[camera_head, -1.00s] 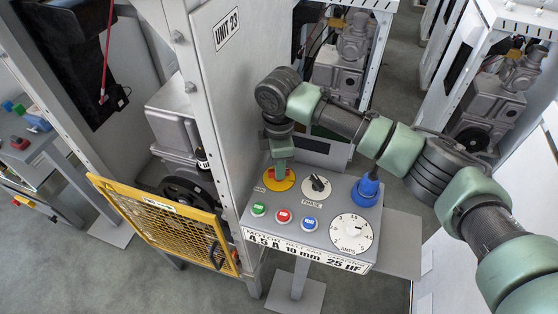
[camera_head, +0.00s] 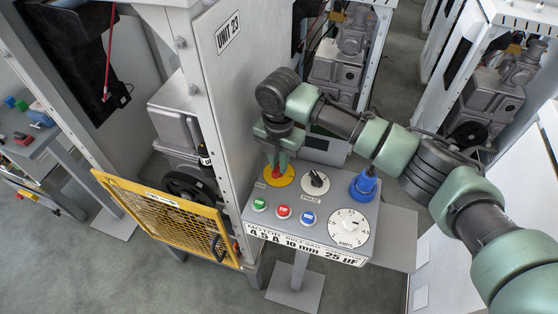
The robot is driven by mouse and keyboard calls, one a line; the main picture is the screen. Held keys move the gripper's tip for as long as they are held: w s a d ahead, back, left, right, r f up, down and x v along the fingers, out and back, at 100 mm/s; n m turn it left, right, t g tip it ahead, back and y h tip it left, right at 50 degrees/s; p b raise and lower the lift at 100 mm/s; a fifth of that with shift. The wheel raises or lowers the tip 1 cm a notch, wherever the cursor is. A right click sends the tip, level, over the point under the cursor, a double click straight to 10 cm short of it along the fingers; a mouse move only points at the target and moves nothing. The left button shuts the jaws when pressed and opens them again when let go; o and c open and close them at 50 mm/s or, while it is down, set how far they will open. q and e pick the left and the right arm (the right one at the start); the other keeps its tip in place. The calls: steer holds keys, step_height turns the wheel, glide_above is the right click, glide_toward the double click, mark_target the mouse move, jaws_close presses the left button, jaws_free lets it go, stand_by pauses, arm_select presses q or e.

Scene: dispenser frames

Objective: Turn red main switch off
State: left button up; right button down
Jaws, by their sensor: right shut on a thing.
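The red main switch (camera_head: 276,171) sits on a round yellow plate (camera_head: 288,179) at the back left of the grey control panel (camera_head: 331,196). My right gripper (camera_head: 277,164) points down over the plate. Its green fingers are on either side of the red handle and shut on it. The fingers and wrist hide the upper part of the handle, so its exact angle is hard to read. My left gripper is not in view.
Beside the switch are a black phase knob (camera_head: 316,180), a blue plug (camera_head: 364,185), a white amps dial (camera_head: 349,228) and green, red and blue buttons. A yellow mesh guard (camera_head: 165,216) stands left. The cabinet wall (camera_head: 228,100) rises close behind the gripper.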

mark_target(278, 166)
steer(key=shift+n, duration=1)
steer(key=c, duration=1.4)
jaws_free()
step_height(278, 166, up, 7)
steer(key=shift+a+f+b, duration=0.1)
steer(key=shift+f+b, duration=0.05)
steer(key=shift+b, duration=1.1)
steer(key=shift+r, duration=0.6)
steer(key=shift+s+f, duration=0.1)
